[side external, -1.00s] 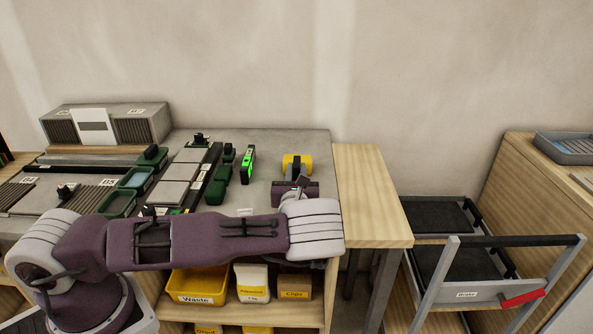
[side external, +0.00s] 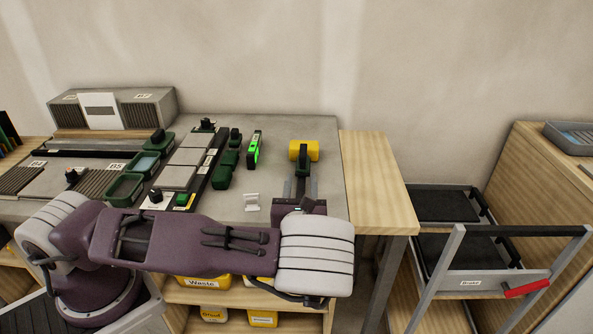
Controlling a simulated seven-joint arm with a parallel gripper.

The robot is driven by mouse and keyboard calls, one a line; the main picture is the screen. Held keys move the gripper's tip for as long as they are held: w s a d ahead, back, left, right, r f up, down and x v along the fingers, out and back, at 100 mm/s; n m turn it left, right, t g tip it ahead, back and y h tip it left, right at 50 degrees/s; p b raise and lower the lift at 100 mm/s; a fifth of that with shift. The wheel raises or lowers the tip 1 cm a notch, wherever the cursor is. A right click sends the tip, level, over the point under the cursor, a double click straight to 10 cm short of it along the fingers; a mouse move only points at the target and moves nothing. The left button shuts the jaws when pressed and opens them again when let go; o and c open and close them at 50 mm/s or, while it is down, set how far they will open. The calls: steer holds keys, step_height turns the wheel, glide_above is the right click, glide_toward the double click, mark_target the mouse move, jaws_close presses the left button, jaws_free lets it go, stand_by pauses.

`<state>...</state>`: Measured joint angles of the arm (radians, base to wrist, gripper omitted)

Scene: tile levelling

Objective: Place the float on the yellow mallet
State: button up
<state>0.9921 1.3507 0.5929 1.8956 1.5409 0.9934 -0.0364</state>
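The yellow mallet (side external: 311,151) lies on the grey bench top near its right side, its yellow head away from me and a dark handle toward me. My gripper (side external: 300,186) is over the near part of the handle; its pale fingers stand apart on either side of it, and I see no grip on it.
A bright green level (side external: 254,149) stands between the green pieces and the mallet. Grey tiles (side external: 187,156), green trays (side external: 125,187) and a small white piece (side external: 252,202) are on the bench. A wooden ledge (side external: 378,185) and a cart with a red handle (side external: 525,289) are to the right.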

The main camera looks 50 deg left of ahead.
steer(key=s+a+r+n+g+h, duration=0.2)
steer(key=s+a+r+n+g, duration=0.15)
steer(key=s+n+g, duration=0.4)
steer(key=s+a+r+n+g+h, duration=0.2)
steer(key=s+r+n+g, duration=0.25)
steer(key=s+n, duration=0.5)
steer(key=s+d+r+n+t+h, duration=0.4)
steer(key=s+d+r+n+h, duration=0.4)
steer(key=s+d+r+n, duration=0.2)
steer(key=shift+s+d+r+t+h, duration=0.4)
steer(key=shift+s+d+r, duration=0.15)
steer(key=shift+s, duration=0.55)
